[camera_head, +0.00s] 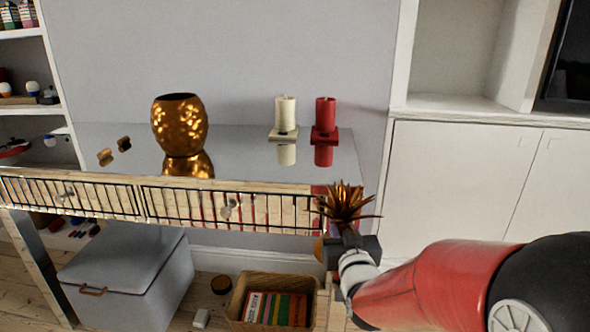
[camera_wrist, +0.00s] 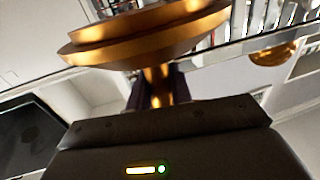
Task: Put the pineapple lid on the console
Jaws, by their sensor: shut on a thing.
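The pineapple lid (camera_head: 345,202) is a bronze-gold crown of spiky leaves, at the right front corner of the console in the head view. My gripper (camera_head: 345,245) is shut on it from below, leaves upward. In the wrist view, the lid's golden disc-like part (camera_wrist: 150,38) and narrow stem fill the top centre, with the stem between my fingers (camera_wrist: 160,92). The console (camera_head: 235,150) has a glossy reflective top and a slatted front with drawers. The golden pineapple body (camera_head: 179,124) stands on it, left of centre, with a dark open top.
A cream candle (camera_head: 285,113) and a red candle (camera_head: 326,115) stand at the back right of the console top. A white box (camera_head: 125,275) and a basket of books (camera_head: 272,303) are below. The console's front middle is clear.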

